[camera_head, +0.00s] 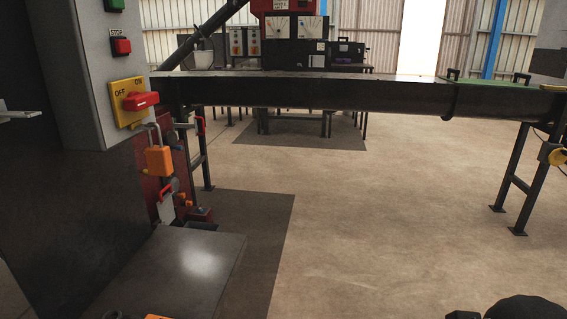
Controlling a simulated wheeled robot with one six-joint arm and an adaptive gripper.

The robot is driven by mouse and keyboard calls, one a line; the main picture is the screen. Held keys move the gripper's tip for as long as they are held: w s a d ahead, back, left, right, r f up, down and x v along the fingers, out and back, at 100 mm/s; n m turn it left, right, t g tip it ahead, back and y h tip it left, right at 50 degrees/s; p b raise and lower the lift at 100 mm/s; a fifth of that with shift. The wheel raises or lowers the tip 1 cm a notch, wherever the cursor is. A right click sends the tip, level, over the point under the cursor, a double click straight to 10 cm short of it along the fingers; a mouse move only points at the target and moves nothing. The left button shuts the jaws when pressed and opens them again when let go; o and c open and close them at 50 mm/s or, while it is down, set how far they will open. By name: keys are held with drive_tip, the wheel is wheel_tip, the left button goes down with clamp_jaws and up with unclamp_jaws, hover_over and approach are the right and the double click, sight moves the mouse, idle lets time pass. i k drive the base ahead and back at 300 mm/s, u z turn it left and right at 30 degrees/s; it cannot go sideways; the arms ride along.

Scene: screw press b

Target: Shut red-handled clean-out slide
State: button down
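A small red handle (201,125) shows below the left end of the long dark trough (340,95), beside the trough's leg. It may belong to the clean-out slide; the slide plate itself is hard to make out, so I cannot tell if it is open or shut. My gripper is not seen. A dark rounded shape at the bottom right edge may be part of my arm.
A grey cabinet (80,60) fills the left, with a red rotary switch (141,101) on a yellow plate. A low dark plate (190,265) juts out at its foot. A control bench (300,55) stands behind the trough. The concrete floor (390,220) at centre right is clear.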

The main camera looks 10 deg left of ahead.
sight(165, 207)
drive_tip(key=i, duration=0.5)
drive_tip(key=u, duration=0.75)
drive_tip(key=i, duration=2.45)
drive_tip(key=u, duration=0.95)
drive_tip(key=i, duration=0.35)
drive_tip(key=u, duration=0.25)
